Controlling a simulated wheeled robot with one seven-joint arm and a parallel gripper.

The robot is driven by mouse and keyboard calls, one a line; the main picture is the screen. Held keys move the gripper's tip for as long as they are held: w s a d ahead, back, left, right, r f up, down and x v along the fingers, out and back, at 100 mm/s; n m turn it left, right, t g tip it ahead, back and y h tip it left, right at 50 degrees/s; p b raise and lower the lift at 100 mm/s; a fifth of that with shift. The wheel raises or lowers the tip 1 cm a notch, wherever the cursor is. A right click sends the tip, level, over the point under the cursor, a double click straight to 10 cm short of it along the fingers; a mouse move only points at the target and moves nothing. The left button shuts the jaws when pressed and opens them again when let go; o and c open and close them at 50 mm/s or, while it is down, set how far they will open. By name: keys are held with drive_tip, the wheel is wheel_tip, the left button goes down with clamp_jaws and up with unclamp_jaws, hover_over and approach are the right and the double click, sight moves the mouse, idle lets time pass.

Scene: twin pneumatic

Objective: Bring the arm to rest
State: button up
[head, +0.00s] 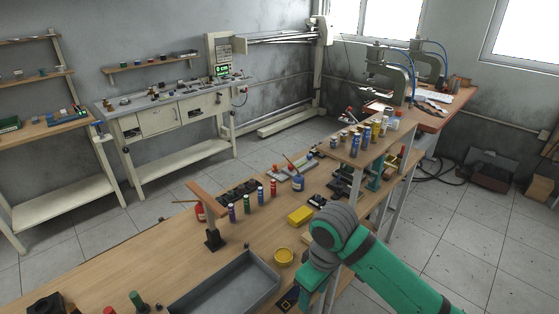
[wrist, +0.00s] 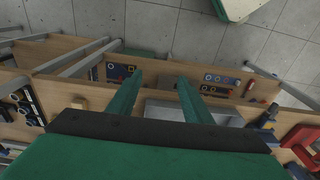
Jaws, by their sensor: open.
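My arm (head: 385,272) is green with a dark grey joint. In the head view it reaches in from the lower right and bends over the near right part of the workbench. My gripper (wrist: 160,79) shows in the wrist view as two green fingers, spread apart with nothing between them. It hangs above the wooden workbench (head: 130,276). I cannot make out its fingertips in the head view.
A raised shelf (head: 350,150) with bottles is behind my arm. Open tiled floor (head: 470,225) lies to the right.

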drive_tip(key=w+a+r+m+t+y, duration=0.2)
drive_tip(key=a+t+y, duration=0.2)
drive_tip(key=a, duration=0.5)
drive_tip(key=w+a+r+m+t+y, duration=0.2)
drive_tip(key=w+a+t+y, duration=0.15)
drive_tip(key=a, duration=0.65)
drive_tip(key=w+a+r+m+t+y, duration=0.2)
drive_tip(key=a+t+y, duration=0.15)
drive_tip(key=a, duration=0.55)
drive_tip(key=s+d+f+m+t+h, duration=0.2)
drive_tip(key=s+d+f+m+h, duration=0.25)
drive_tip(key=s+f, duration=0.35)
drive_tip(key=s+d+f+m+t+h, duration=0.2)
drive_tip(key=s+d+f+m+h, duration=0.3)
drive_tip(key=s+f, duration=0.35)
drive_tip(key=s+d+n+h, duration=0.1)
drive_tip(key=s+d+n, duration=0.2)
drive_tip(key=s, duration=0.8)
drive_tip(key=s+d+n+h, duration=0.1)
drive_tip(key=s+d+n, duration=0.2)
drive_tip(key=s+d, duration=0.4)
drive_tip(key=v, duration=0.3)
drive_tip(key=shift+s+f, duration=0.4)
drive_tip(key=shift+s, duration=0.05)
drive_tip(key=shift+n, duration=0.25)
drive_tip(key=shift+c, duration=0.6)
